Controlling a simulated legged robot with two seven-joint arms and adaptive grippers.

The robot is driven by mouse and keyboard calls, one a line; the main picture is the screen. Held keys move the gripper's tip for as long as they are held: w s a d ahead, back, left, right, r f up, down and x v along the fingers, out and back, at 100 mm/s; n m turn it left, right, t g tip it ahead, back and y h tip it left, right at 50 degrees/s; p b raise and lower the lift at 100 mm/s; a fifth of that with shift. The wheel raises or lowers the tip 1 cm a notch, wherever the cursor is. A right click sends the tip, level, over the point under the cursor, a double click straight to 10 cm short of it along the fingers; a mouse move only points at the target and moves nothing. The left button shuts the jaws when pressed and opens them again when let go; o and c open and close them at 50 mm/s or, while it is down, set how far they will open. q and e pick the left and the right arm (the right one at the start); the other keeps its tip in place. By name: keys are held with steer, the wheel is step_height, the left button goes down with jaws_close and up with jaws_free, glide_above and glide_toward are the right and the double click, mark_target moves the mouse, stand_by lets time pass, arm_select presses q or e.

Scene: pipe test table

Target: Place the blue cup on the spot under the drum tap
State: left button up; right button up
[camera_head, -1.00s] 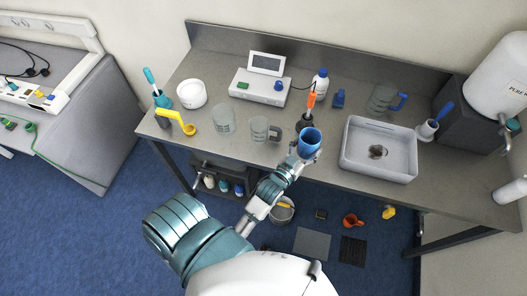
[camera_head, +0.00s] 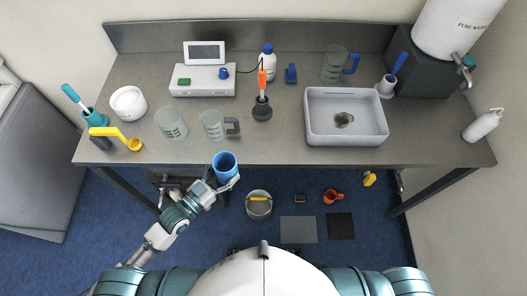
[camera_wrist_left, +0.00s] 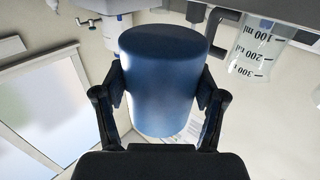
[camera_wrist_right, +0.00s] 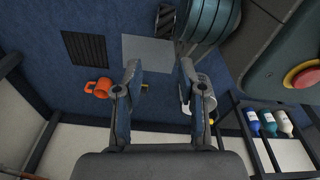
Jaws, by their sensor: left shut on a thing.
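The blue cup (camera_head: 225,166) is upright in the head view, just in front of the table's front edge, below the handled beaker. My left gripper (camera_head: 220,186) is shut on it. In the left wrist view, the gripper's fingers (camera_wrist_left: 160,88) clasp both sides of the cup (camera_wrist_left: 160,70). The white drum (camera_head: 455,25) sits on a dark block at the back right, with its tap (camera_head: 466,62) hanging over the table's right end. I cannot make out a marked spot beneath it. My right gripper (camera_wrist_right: 160,72) shows only in its own wrist view, open and empty, above the floor.
A grey sink tray (camera_head: 346,135) stands between the cup and the tap. A white holder with a blue-handled brush (camera_head: 387,86) and a white bottle (camera_head: 482,125) flank the tap area. Glass beakers (camera_head: 170,123) and a black-based orange tool (camera_head: 262,105) stand left.

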arm_select(q)
steer(key=shift+s+d+f+m+g+h, duration=0.1)
steer(key=shift+s+f+m+g+h, duration=0.25)
steer(key=shift+s+f, duration=0.3)
steer(key=shift+d, duration=0.35)
steer(key=x, duration=1.3)
steer(key=shift+w+r, duration=0.1)
steer(key=shift+w, duration=0.2)
steer(key=shift+w+d, duration=0.2)
steer(key=shift+d, duration=0.05)
steer(key=p+x, duration=0.1)
steer(key=x, duration=0.2)
steer(key=shift+d, duration=0.1)
steer(key=shift+w+d, duration=0.15)
steer(key=shift+w, duration=0.2)
arm_select(e)
steer(key=shift+s+d+f, duration=0.2)
steer(key=shift+s+f, duration=0.2)
steer(key=shift+s, duration=0.25)
steer(key=shift+s+d+f, duration=0.15)
steer(key=shift+s+f, duration=0.25)
steer(key=shift+s, duration=0.2)
